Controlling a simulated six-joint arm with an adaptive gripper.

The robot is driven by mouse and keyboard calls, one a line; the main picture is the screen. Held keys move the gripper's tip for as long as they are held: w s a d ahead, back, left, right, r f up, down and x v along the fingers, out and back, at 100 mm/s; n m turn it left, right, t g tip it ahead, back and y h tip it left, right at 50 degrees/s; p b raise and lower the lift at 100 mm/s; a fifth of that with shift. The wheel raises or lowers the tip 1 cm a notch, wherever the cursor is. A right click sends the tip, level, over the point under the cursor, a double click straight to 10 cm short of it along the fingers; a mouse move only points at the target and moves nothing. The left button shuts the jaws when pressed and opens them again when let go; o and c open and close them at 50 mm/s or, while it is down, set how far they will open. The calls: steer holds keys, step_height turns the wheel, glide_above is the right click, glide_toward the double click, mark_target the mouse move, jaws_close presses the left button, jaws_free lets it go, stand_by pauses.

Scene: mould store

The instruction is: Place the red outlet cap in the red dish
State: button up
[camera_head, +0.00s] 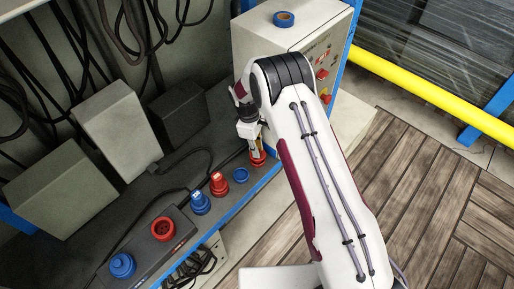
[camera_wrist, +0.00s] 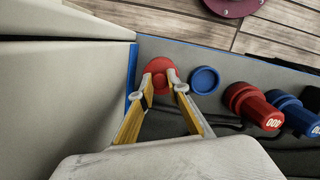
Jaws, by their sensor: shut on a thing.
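My gripper (camera_head: 257,147) points down at the far end of the bench, over the red dish (camera_head: 259,161). In the wrist view its yellow-sided fingers (camera_wrist: 163,88) are shut on the red outlet cap (camera_wrist: 157,81), gripped by its small knob. The cap is over or in the red dish (camera_wrist: 160,63); red on red, I cannot tell whether it touches the bottom. The blue dish (camera_wrist: 205,80) lies just beside it, empty, and also shows in the head view (camera_head: 240,175). The red outlet (camera_head: 163,229) on the dark box looks uncapped.
A red plug (camera_head: 218,184) and a blue plug (camera_head: 200,203) stand along the bench edge. A blue capped outlet (camera_head: 122,265) sits on the dark box. A pale cabinet (camera_head: 285,45) stands close to my gripper. Grey boxes (camera_head: 118,128) and cables are behind.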

steer(key=shift+f, duration=0.3)
stand_by(0.5)
steer(key=o, duration=1.4)
steer(key=shift+r, duration=0.1)
steer(key=shift+r, duration=3.65)
steer(key=shift+m, duration=0.4)
